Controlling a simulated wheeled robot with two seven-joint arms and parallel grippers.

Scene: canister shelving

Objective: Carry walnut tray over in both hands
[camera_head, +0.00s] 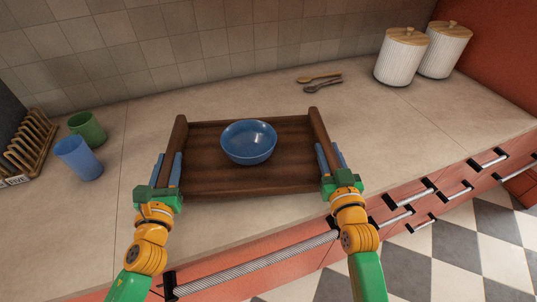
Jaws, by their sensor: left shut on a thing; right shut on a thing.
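The dark brown walnut tray (213,180) is in the middle of the head view, over the counter near its front edge. A blue bowl (248,143) sits upright on it, a little right of the tray's middle. My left gripper (175,168) is shut on the tray's left side rail. My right gripper (326,157) is shut on the tray's right side rail. The fingers hide the near ends of both rails. I cannot tell whether the tray's underside touches the counter.
A blue cup (79,159), a green cup (87,129) and a wooden rack (31,141) stand at the left. Two white canisters with wooden lids (401,57) stand at the back right. The counter (400,120) right of the tray is clear.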

